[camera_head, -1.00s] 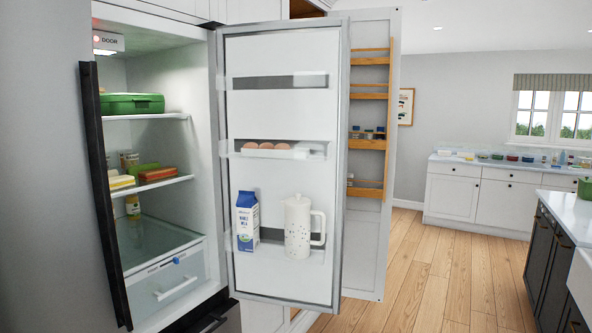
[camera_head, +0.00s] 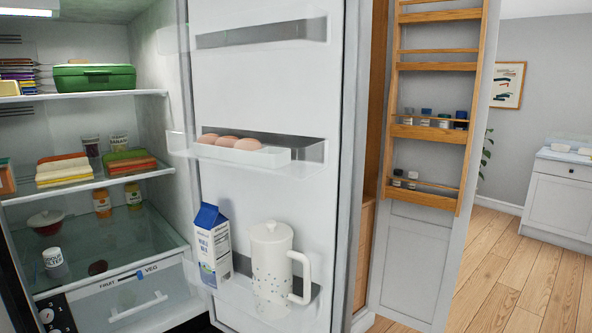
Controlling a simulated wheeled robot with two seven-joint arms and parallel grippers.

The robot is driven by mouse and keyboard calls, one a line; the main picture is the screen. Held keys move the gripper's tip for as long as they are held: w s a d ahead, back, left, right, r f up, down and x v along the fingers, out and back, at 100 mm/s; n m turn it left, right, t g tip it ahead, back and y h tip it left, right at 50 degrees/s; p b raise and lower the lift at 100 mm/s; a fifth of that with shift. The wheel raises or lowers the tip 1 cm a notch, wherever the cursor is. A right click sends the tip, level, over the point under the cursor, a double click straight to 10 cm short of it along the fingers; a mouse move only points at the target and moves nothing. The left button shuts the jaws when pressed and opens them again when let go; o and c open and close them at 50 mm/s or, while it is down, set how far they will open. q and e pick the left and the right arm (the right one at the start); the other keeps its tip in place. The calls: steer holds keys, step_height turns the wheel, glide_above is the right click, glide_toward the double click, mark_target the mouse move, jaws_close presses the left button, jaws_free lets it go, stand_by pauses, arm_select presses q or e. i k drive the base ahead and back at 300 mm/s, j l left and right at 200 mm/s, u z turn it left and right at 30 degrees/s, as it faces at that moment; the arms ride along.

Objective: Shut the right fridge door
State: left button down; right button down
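The right fridge door (camera_head: 265,100) stands open, with its inner face towards me. Its bins hold brown eggs (camera_head: 230,141) in a tray, a blue and white milk carton (camera_head: 212,246) and a white jug (camera_head: 270,268). The fridge interior (camera_head: 160,55) is open to view on the left of the door. The door's outer face and handle are hidden from this side. Neither of my grippers is in view.
A green box (camera_head: 95,77) and food packs (camera_head: 64,169) sit on the fridge shelves. A pantry door with a wooden rack (camera_head: 433,66) stands open behind the fridge door. Wooden floor (camera_head: 500,270) is clear on the right, before a white cabinet (camera_head: 562,200).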

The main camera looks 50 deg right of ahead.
mark_target(294, 75)
steer(key=l+u, duration=0.1)
steer(key=l, duration=0.4)
steer(key=k+l+u, duration=0.1)
steer(key=l, duration=0.4)
steer(key=l+u, duration=0.15)
steer(key=l, duration=0.3)
steer(key=k+l+u, duration=0.1)
steer(key=l, duration=0.4)
steer(key=k+l+u, duration=0.1)
steer(key=l, duration=0.35)
steer(key=l+u, duration=0.2)
steer(key=l, duration=1.1)
